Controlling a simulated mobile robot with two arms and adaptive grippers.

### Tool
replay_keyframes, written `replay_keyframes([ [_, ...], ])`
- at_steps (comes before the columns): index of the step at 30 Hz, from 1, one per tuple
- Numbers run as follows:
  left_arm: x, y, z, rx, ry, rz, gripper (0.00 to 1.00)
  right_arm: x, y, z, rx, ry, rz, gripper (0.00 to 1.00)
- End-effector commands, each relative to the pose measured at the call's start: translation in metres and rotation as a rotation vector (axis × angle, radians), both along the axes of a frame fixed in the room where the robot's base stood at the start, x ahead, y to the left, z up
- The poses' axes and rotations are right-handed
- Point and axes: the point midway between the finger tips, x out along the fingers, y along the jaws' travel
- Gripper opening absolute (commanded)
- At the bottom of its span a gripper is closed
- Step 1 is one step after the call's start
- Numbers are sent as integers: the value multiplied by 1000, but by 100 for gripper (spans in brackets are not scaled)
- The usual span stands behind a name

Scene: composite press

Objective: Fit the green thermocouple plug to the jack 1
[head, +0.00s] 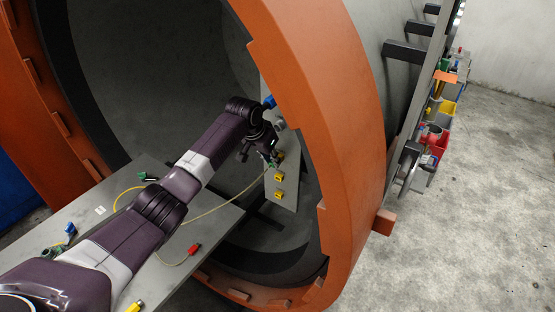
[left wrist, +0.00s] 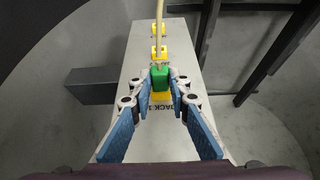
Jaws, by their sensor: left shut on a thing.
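My left gripper (head: 268,156) reaches into the big open vessel, at the grey jack panel (head: 288,190). In the left wrist view my left gripper (left wrist: 161,88) has its blue-padded fingers on either side of the green plug (left wrist: 160,76), shut on it. My right gripper is not in view.
More yellow jacks (head: 279,177) line the panel. The vessel's orange rim (head: 335,120) stands close to the right of my arm. The grey table (head: 225,222) holds a red plug (head: 194,249), a blue one (head: 70,229) and a green one (head: 142,176). Dark bars (left wrist: 92,80) flank the panel.

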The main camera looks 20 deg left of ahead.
Motion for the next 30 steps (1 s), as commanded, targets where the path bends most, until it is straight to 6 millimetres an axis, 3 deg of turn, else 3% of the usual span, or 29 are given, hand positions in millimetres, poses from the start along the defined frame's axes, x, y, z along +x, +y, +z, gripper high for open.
replay_keyframes([
  [8,3,-1,1,-1,-4,0,0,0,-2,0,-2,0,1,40],
  [9,3,-1,1,-1,-4,0,18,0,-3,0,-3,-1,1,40],
  [15,2,-1,1,-1,-3,0,37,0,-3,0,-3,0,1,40],
  [24,2,0,2,0,-2,0,37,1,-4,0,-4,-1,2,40],
  [30,-5,2,19,-1,-4,0,37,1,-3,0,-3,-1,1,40],
])
